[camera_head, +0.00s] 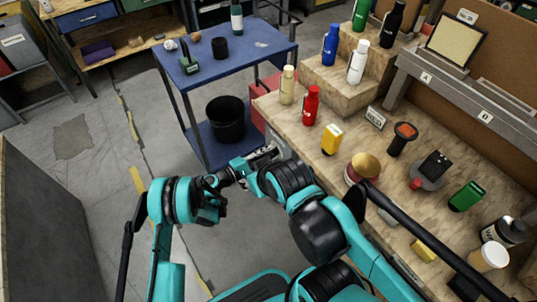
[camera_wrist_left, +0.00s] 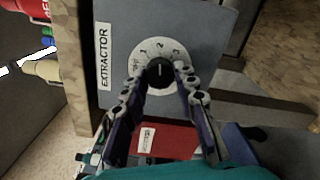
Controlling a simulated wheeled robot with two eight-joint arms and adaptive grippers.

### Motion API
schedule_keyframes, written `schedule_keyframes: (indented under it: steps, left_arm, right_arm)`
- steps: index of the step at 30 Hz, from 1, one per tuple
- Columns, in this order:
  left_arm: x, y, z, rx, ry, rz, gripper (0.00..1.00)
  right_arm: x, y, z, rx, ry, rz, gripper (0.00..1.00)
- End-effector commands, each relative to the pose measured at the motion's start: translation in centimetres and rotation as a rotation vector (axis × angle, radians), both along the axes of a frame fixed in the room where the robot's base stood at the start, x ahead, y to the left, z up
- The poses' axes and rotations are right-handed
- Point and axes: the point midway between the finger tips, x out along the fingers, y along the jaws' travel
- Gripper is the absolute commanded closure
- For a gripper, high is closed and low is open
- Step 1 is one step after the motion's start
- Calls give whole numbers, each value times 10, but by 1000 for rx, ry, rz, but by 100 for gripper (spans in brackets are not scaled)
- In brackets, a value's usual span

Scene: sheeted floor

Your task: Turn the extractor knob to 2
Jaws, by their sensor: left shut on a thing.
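The extractor knob (camera_wrist_left: 160,71) is a small black knob on a round pale dial (camera_wrist_left: 147,51) with numbers, 1, 2 and 3 readable along its top. In the left wrist view its light mark appears to point up, toward 2, though it is small. An EXTRACTOR label (camera_wrist_left: 104,56) is on the grey panel (camera_wrist_left: 205,35) left of the dial. My left gripper (camera_wrist_left: 160,76) is shut on the knob, one finger on each side. In the head view this gripper (camera_head: 264,156) is at the bench's near end, and the knob is hidden there. I cannot make out my right gripper.
The wooden workbench (camera_head: 292,118) holds several bottles, a yellow container (camera_head: 331,140) and a reddish spool (camera_head: 363,168). A blue cart (camera_head: 262,55) with a black bucket (camera_head: 226,119) stands beyond. A red box (camera_wrist_left: 170,141) is below the panel. Floor at the left is mostly clear.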

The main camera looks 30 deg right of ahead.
Motion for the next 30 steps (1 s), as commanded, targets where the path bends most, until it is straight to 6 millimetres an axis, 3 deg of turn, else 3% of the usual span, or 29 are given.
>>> schedule_keyframes:
  steps: [6, 7, 9, 20, 30]
  left_arm:
    - [0, 0, -1, 2, 0, -1, 100]
    - [0, 0, -1, 2, 0, -1, 69]
    - [0, 0, -1, 2, 0, -1, 51]
    - [0, 4, 0, 0, 1, 1, 51]
    - [-4, 58, -1, 1, 1, 3, 51]
  right_arm:
    - [0, 0, 0, 0, 0, 0, 60]
    - [0, 0, 0, 0, 0, 0, 60]
    - [0, 0, 0, 0, 0, 0, 60]
    - [0, 0, 0, 0, 0, 0, 60]
    - [0, 0, 0, 0, 0, 0, 60]
